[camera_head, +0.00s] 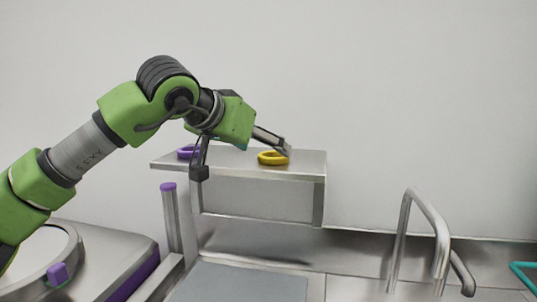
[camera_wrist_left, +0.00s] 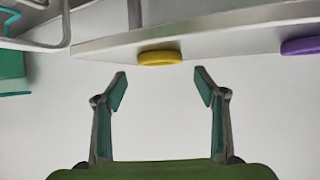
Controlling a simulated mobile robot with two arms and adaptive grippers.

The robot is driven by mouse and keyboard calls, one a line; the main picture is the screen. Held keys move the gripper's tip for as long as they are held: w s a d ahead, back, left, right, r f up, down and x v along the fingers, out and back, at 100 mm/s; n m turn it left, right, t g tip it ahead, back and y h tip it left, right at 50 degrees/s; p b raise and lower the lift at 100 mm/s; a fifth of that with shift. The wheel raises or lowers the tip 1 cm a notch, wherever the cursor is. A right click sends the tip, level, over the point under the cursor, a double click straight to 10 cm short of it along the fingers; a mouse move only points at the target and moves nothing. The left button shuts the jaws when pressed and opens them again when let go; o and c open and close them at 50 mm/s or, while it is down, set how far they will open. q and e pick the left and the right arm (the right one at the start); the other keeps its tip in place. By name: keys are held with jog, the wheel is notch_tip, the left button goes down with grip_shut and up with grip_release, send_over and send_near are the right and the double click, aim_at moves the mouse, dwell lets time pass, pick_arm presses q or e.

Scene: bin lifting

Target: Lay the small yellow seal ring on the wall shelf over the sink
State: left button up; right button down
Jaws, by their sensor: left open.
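The small yellow seal ring (camera_head: 272,158) lies on the wall shelf (camera_head: 305,165), right of the shelf's middle. My left gripper (camera_head: 242,160) is open above the shelf, its fingers spread wide, with one fingertip close to the ring in the head view. In the left wrist view, the yellow ring (camera_wrist_left: 160,58) rests on the shelf (camera_wrist_left: 110,42), just beyond and centred between the open fingertips (camera_wrist_left: 161,76). The ring is apart from both fingers there. My right gripper is out of view.
A purple ring (camera_head: 187,152) lies on the shelf's left part, partly behind my gripper; it also shows in the left wrist view (camera_wrist_left: 301,46). The metal tap (camera_head: 432,235) rises at the right. The wall above the shelf is clear.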

pick_arm(q)
jog(key=b+v, duration=0.1)
jog(key=v, duration=0.7)
